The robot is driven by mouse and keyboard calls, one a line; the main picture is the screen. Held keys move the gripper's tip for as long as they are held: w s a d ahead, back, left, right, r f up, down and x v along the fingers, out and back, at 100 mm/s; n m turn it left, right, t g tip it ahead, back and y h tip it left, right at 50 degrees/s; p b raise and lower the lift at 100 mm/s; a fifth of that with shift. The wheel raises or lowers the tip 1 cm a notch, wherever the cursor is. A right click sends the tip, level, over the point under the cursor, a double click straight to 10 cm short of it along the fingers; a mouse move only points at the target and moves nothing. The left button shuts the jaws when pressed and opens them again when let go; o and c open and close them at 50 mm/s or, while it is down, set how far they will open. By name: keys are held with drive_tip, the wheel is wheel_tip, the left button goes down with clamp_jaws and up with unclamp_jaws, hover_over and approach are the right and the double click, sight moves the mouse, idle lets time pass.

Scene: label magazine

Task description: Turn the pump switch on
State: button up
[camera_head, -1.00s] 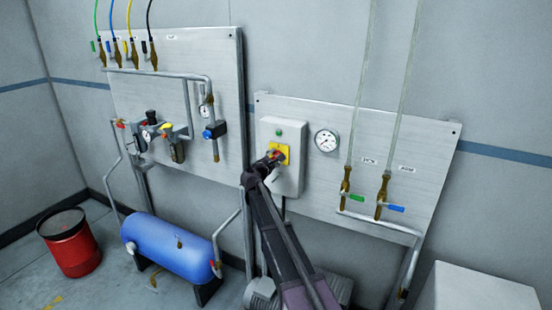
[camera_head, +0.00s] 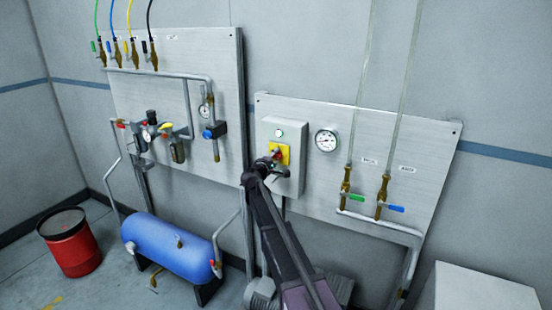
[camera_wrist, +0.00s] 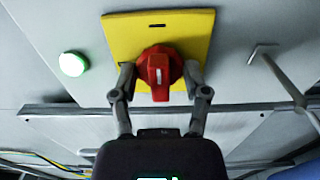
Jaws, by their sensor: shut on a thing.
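The pump switch (camera_head: 277,153) is a red rotary knob on a yellow plate, on the front of a light grey box (camera_head: 296,140). In the wrist view the red knob (camera_wrist: 158,72) shows a white mark standing vertical in the picture, on the yellow plate (camera_wrist: 190,32). My gripper (camera_wrist: 160,70) has a finger on each side of the knob and is shut on it. In the head view my gripper (camera_head: 270,163) partly covers the plate's lower part. The indicator lamp (camera_head: 279,133) above the switch is bright whitish green; it also glows in the wrist view (camera_wrist: 72,64).
A pressure gauge (camera_head: 326,140) is right of the box. Valves with green (camera_head: 356,198) and blue (camera_head: 396,208) handles stand further right. A left panel (camera_head: 225,70) carries pipes and regulators. A blue tank (camera_head: 170,245) and red drum (camera_head: 70,245) are on the floor.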

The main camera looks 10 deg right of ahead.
drive_tip(key=shift+d, duration=0.1)
idle(0.3)
drive_tip(key=o, duration=1.2)
drive_tip(key=shift+c, duration=0.2)
drive_tip(key=v, duration=1.2)
